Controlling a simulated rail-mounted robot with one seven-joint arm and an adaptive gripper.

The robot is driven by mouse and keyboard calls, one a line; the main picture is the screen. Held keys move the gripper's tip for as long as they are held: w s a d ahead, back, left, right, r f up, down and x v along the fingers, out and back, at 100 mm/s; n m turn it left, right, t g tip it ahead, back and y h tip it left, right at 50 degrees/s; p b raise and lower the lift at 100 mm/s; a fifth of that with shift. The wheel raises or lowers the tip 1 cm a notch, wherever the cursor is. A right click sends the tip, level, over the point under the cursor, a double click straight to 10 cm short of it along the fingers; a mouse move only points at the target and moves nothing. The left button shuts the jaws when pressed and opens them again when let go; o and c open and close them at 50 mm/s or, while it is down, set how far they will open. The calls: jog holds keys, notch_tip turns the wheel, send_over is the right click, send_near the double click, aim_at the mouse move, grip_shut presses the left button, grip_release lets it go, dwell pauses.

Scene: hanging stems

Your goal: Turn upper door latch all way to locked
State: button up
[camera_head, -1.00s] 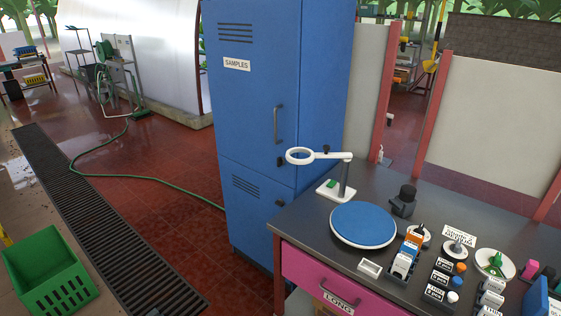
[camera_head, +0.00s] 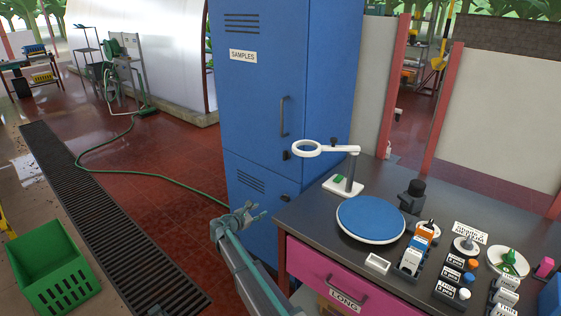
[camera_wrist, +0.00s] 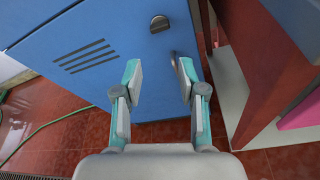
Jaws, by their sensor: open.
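A tall blue cabinet (camera_head: 268,80) has an upper door marked SAMPLES and a lower door. The upper door latch (camera_head: 286,155) is a small dark knob near that door's lower right corner, below a vertical handle (camera_head: 283,117). Its turn position is too small to read. A lower latch (camera_head: 284,198) sits on the lower door; the dark latch in the wrist view (camera_wrist: 159,23) appears to be this one, level with the vents. My gripper (camera_head: 257,211) is open and empty, in front of the lower door and below the upper latch. Its spread fingers also show in the wrist view (camera_wrist: 158,80).
A dark-topped bench (camera_head: 310,208) with a pink drawer (camera_head: 330,280) stands close to the right of my arm. A magnifier (camera_head: 325,148) and blue disc (camera_head: 370,219) are on it. A green crate (camera_head: 52,270) and hose (camera_head: 150,176) lie left. Floor before the cabinet is open.

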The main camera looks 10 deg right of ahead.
jog(key=w+d+r+n+t+h+p, duration=0.1)
jog(key=w+d+r+n+h, duration=0.2)
jog(key=r, duration=0.6)
jog(key=w+d+r+p, duration=0.1)
jog(key=w+d+r, duration=0.1)
jog(key=w+r, duration=0.5)
jog(key=w+d+r+p, duration=0.1)
jog(key=w+d+p, duration=0.2)
jog(key=d, duration=0.5)
jog(key=shift+w+r+p, duration=0.35)
jog(key=shift+w, duration=0.35)
grip_shut()
